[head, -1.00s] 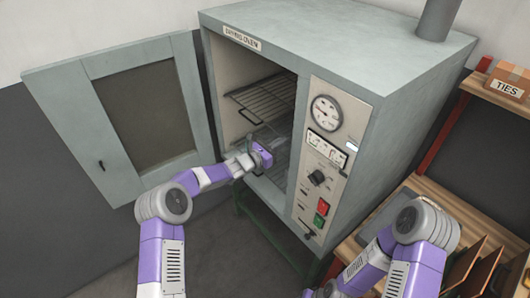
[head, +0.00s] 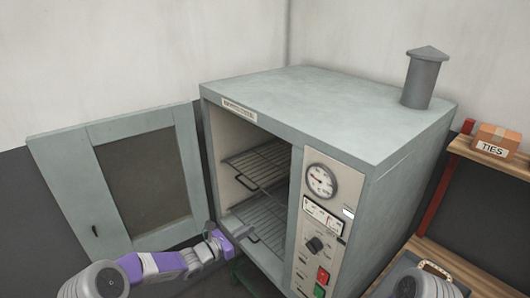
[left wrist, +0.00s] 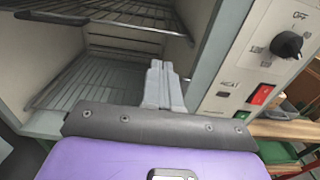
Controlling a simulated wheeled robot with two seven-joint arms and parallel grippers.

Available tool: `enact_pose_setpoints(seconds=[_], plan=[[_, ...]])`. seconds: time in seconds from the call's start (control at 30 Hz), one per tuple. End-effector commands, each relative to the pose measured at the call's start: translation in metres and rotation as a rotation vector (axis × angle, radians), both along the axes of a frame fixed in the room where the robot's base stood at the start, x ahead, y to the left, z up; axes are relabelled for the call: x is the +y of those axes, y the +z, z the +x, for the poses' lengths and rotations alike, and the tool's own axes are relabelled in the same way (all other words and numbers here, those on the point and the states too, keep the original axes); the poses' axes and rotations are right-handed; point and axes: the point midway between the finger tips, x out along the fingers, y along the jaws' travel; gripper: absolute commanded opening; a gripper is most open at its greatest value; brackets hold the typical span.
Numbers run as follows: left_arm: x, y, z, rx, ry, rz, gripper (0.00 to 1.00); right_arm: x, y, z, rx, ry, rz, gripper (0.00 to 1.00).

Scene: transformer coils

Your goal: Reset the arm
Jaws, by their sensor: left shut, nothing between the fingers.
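My left arm comes in from the lower left in the head view, with its left gripper (head: 222,243) just in front of the lower part of the oven opening. In the left wrist view the left gripper (left wrist: 163,84) shows its grey fingers together, shut and empty, pointing at the oven opening. The drying oven (head: 320,115) stands with its door (head: 65,183) swung wide open to the left. Only the top of my right arm shows at the lower right; its gripper is out of view.
Two wire racks, an upper (head: 255,163) and a lower (head: 265,220), sit inside the oven and look empty. The control panel (head: 322,215) is right of the opening. A box marked TIES (head: 497,139) stands on a wooden shelf (head: 490,158) at the right.

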Motion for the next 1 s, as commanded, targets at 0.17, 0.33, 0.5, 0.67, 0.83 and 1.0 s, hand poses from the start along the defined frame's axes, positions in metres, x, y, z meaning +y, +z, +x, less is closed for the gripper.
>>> enact_pose_setpoints(seconds=[0.17,0.33,0.5,0.67,0.83,1.0], plan=[[-0.024,-0.050,-0.034,0.060,-0.116,0.163,0.00,0.000,0.000,0.000,0.000,0.000,0.000,0.51],[-0.049,-0.141,-0.116,0.119,-0.373,0.509,0.00,0.000,0.000,0.000,0.000,0.000,0.000,0.51],[-0.041,-0.222,-0.214,0.068,-0.696,0.891,0.00,0.000,0.000,0.000,0.000,0.000,0.000,0.51],[-0.017,-0.267,-0.288,-0.116,-0.993,1.194,0.00,0.000,0.000,0.000,0.000,0.000,0.000,0.51],[0.000,-0.285,-0.337,-0.420,-1.229,1.402,0.00,0.000,0.000,0.000,0.000,0.000,0.000,0.51],[-0.001,-0.286,-0.359,-0.677,-1.332,1.481,0.00,0.000,0.000,0.000,0.000,0.000,0.000,0.51]])
